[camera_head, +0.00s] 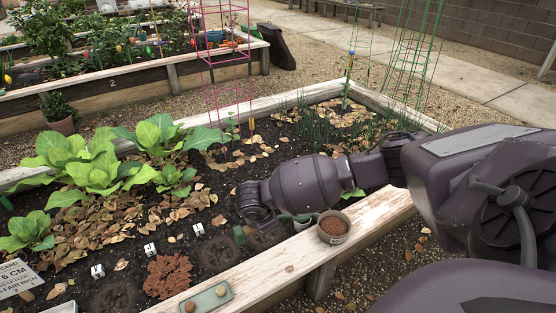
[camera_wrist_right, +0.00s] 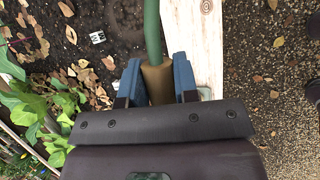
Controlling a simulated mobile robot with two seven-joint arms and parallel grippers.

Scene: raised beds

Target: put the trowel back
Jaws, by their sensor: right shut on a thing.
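My right gripper (camera_wrist_right: 157,78) is shut on the trowel (camera_wrist_right: 153,32). Its blue finger pads press the tan part of the handle from both sides, and a green part runs on out of the top of the right wrist view. In the head view my right gripper (camera_head: 268,218) is low over the near edge of the bed, and a green piece (camera_head: 296,217), probably of the trowel, shows beside it. The trowel's far end is not clearly visible. My left gripper is not in view.
A labelled pot of brown grains (camera_head: 334,228) stands on the wooden bed edge (camera_head: 375,218), close to my right arm. A green tray (camera_head: 205,301) with round things lies on the edge too. White markers (camera_head: 198,229) and leafy plants (camera_head: 95,165) stand in the soil.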

